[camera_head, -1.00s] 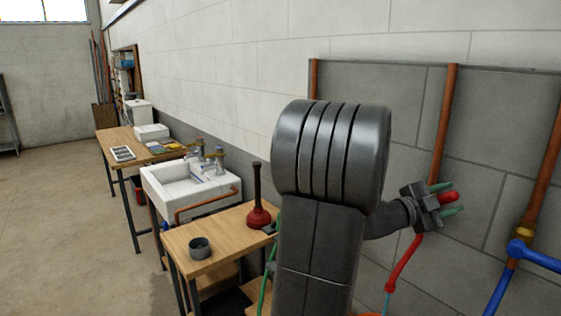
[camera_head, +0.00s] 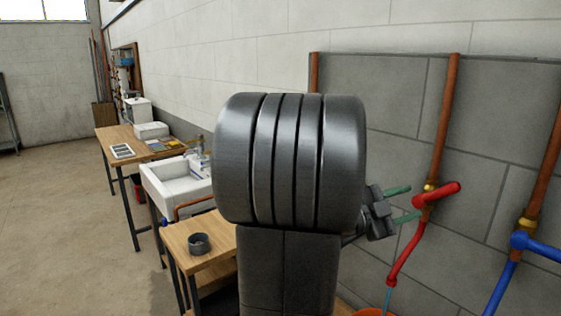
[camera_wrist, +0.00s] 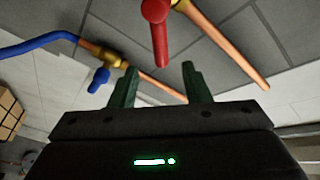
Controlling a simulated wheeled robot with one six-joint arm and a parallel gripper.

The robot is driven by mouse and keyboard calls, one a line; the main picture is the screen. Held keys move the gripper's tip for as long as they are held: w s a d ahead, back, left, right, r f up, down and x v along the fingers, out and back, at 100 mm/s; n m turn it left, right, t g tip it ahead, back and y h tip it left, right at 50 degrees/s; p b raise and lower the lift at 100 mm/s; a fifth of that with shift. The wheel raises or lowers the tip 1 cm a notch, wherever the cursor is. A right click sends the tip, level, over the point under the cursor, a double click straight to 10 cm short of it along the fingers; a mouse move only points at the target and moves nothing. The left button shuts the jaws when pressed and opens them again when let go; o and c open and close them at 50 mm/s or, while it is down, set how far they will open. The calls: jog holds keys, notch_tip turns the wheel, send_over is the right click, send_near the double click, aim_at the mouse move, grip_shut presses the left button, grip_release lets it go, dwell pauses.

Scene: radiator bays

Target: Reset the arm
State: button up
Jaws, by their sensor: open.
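My gripper (camera_head: 404,203) is open, its two green fingers apart with nothing between them. In the head view it points right, just left of a red valve handle (camera_head: 437,194) on a copper pipe (camera_head: 445,125). In the wrist view my gripper (camera_wrist: 158,88) shows both green fingers, and the red handle (camera_wrist: 161,40) lies beyond the fingertips, apart from them. My large dark arm link hides much of the middle of the head view.
A blue valve and pipe (camera_head: 525,242) stand at the right, also in the wrist view (camera_wrist: 40,45). Grey wall panels (camera_head: 390,95) back the pipes. At left are a wooden table with a dark cup (camera_head: 199,243), a white sink (camera_head: 172,186) and open floor (camera_head: 60,220).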

aim_at(441, 197)
jog(key=p+x, duration=0.2)
jog(key=x, duration=1)
jog(key=shift+d+r, duration=0.1)
jog(key=shift+d, duration=0.1)
jog(key=shift+d+f, duration=0.2)
jog(key=shift+d, duration=0.1)
jog(key=shift+s+f+m+y, duration=0.2)
jog(key=shift+f+m+y, duration=0.1)
jog(key=shift+m, duration=0.5)
jog(key=shift+s+a, duration=0.1)
